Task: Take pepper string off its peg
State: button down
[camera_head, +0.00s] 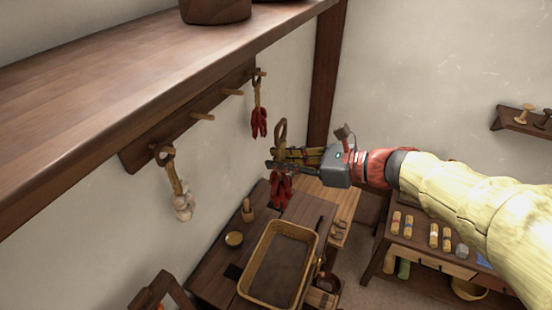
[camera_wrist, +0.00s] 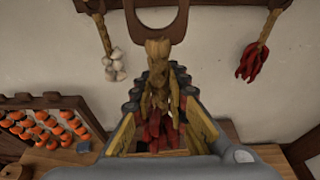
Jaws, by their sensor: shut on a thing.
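My gripper (camera_head: 283,163) is shut on a pepper string (camera_head: 282,190), a bunch of red peppers below a straw plait with a brown loop on top. The string hangs in the jaws, clear of the wall and to the right of the peg rail (camera_head: 134,157). In the wrist view its plait (camera_wrist: 158,75) stands between the fingers and the loop rises above them, with no peg through it. Another red pepper string (camera_head: 259,122) hangs from the rail's far peg. A garlic string (camera_head: 178,190) hangs from the near peg. Two pegs between them are bare.
A dark shelf (camera_head: 110,75) juts out above the rail and carries a brown pot (camera_head: 215,10).

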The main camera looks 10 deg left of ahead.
jog(key=shift+s+d, duration=0.2)
jog(key=shift+d, duration=0.5)
jog(key=shift+s+d, duration=0.15)
jog(key=shift+d, duration=0.5)
jog(key=s+d+p, duration=0.1)
jog(key=d, duration=0.4)
jog(key=shift+s+d+p, duration=0.3)
jog(key=shift+s+d, duration=0.05)
jog(key=shift+d, duration=0.05)
dwell(0.3)
jog(key=w+d+m+t+h, duration=0.1)
jog(key=w+d+m+t, duration=0.15)
jog(key=w, duration=0.45)
jog(key=w+d+f+m+t+h+b, duration=0.45)
jog(key=w+d+f+b, duration=0.2)
jog(key=f, duration=0.35)
jog(key=d+f+m+t+h+b, duration=0.1)
jog(key=d+f+b, duration=0.2)
jog(key=f, duration=0.8)
jog(key=w+d+f+m+t+h+b, duration=0.1)
jog(key=d+f+m+h+b, duration=0.1)
jog(key=f+b, duration=0.6)
jog(key=d+f+m+t+h+b, duration=0.1)
jog(key=d+f+b, duration=0.3)
jog(key=f, duration=0.9)
jog(key=shift+w+d+f+b, duration=0.15)
jog(key=shift+w+f+b, duration=0.2)
jog(key=shift+b, duration=0.35)
